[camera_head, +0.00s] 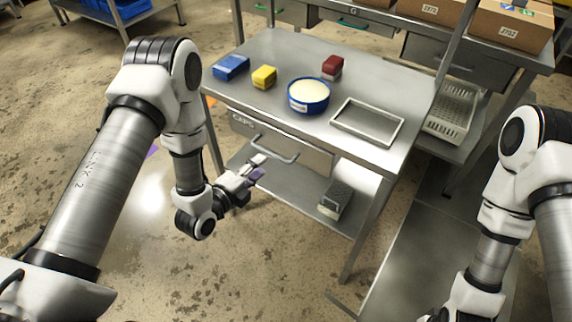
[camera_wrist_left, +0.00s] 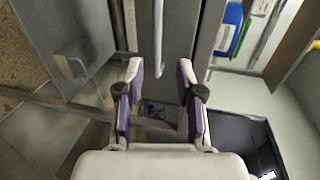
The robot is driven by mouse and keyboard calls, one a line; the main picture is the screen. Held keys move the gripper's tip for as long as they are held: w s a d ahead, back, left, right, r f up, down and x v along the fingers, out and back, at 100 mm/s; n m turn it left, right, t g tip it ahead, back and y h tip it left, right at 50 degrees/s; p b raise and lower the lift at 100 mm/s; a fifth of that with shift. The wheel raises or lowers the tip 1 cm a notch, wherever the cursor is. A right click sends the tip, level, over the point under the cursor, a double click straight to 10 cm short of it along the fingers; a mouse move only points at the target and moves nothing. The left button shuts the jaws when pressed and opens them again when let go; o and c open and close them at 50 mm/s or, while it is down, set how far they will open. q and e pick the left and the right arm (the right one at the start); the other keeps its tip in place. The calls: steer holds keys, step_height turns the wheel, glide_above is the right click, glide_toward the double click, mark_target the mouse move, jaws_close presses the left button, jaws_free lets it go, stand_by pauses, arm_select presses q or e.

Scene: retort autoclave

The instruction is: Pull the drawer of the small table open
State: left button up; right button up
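The small metal table (camera_head: 290,60) has a drawer (camera_head: 310,157) under its top, with a label at its left end. The drawer front looks flush with the table, so it appears shut. A pale bar handle (camera_head: 268,150) runs across the front; in the left wrist view the handle (camera_wrist_left: 159,40) stands upright in the picture, ahead of and between the fingers. My left gripper (camera_head: 260,167) is open and empty, just in front of and below the handle. I see no clear contact. My right arm is at the lower right; its gripper is out of view.
On the table stand a blue block (camera_head: 231,67), a yellow block (camera_head: 264,77), a red block (camera_head: 332,67), a blue-rimmed tub (camera_head: 308,96) and a shallow tray (camera_head: 398,137). A grater-like box (camera_head: 336,199) is on the lower shelf. Open floor lies in front.

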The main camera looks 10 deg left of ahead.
mark_target(271, 152)
arm_select(q)
steer(key=x, duration=0.7)
steer(key=shift+w+a+f, duration=0.15)
steer(key=shift+a, duration=0.15)
steer(key=shift+w+f, duration=0.15)
steer(key=shift+w, duration=0.25)
steer(key=shift+c, duration=0.4)
jaws_close()
